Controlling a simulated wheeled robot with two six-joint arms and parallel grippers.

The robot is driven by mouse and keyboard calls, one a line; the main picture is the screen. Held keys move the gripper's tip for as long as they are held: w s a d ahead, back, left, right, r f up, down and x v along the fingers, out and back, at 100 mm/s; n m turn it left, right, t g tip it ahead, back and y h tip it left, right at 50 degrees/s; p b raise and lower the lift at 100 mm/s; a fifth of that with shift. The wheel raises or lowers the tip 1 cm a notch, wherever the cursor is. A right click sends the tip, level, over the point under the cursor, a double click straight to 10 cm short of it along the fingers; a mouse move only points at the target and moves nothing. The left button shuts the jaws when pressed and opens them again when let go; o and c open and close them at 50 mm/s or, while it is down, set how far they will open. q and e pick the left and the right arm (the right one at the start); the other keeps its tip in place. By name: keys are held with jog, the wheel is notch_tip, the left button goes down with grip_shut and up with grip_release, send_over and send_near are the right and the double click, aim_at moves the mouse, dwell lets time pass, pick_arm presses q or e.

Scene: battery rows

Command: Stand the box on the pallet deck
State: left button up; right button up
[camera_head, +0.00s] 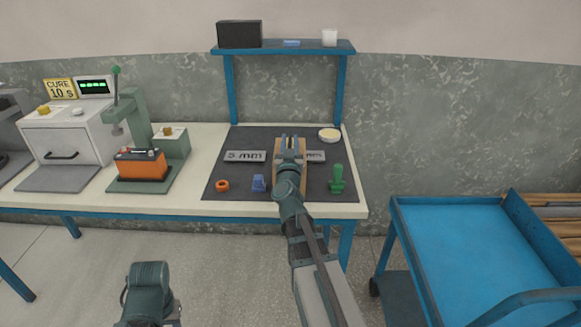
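A tan box-like block (276,158) is on the dark mat of the workbench, largely hidden behind my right gripper. My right gripper (290,142) reaches over it from the front, its two fingers pointing toward the wall with a narrow gap between them. I cannot tell whether they touch or hold the block. Wooden planks (560,213), possibly a pallet deck, show at the right edge, partly hidden behind the blue cart. Part of my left arm shows at the bottom left; its gripper is not in view.
The dark mat (225,180) holds an orange ring (222,185), a blue piece (259,183), a green piece (337,180) and a round dish (329,134). An orange battery (142,164) sits under a green press. A blue cart (465,245) stands empty at right. A shelf holds a black box (240,34).

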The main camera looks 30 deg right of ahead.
grip_shut()
dwell(1.1)
